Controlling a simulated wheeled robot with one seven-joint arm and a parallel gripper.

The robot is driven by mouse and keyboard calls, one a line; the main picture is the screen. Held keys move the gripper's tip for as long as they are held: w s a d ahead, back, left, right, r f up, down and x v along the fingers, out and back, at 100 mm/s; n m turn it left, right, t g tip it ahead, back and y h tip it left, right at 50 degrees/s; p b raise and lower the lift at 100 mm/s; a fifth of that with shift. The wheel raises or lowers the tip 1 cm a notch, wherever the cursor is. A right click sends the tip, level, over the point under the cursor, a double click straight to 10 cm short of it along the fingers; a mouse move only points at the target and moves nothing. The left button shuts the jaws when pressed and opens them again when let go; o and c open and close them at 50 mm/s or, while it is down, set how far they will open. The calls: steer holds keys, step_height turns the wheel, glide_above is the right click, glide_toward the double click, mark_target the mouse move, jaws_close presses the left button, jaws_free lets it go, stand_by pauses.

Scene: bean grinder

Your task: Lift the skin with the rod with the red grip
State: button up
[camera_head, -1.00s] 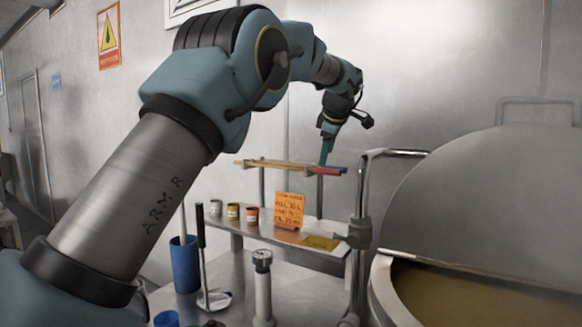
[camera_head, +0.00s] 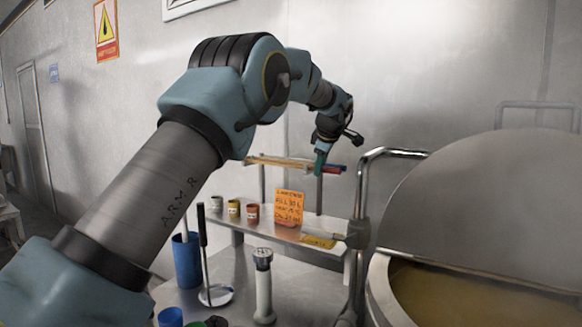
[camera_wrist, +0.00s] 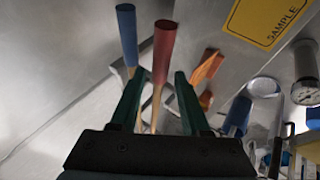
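Two thin wooden rods lie side by side on a raised rack over the shelf. One has a red grip (camera_head: 340,170), also seen in the wrist view (camera_wrist: 164,50); the other has a blue grip (camera_wrist: 127,35). My gripper (camera_head: 320,168) is at the grip end of the rods, fingers pointing down. In the wrist view my gripper (camera_wrist: 160,76) is open, with the red-grip rod between its green fingers and the blue-grip rod close by the left finger. Contact cannot be told. A yellowish surface (camera_head: 480,292) fills the vat; a separate skin cannot be made out.
The round metal vat (camera_head: 385,300) stands at the right with its lid (camera_head: 500,200) raised. A bent metal pipe (camera_head: 362,185) rises between rack and vat. Small cups, an orange note (camera_head: 289,207) and a yellow sample label (camera_wrist: 268,18) are on the shelf. A ladle (camera_head: 215,293) stands below.

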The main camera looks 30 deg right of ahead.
jaws_close()
stand_by(0.5)
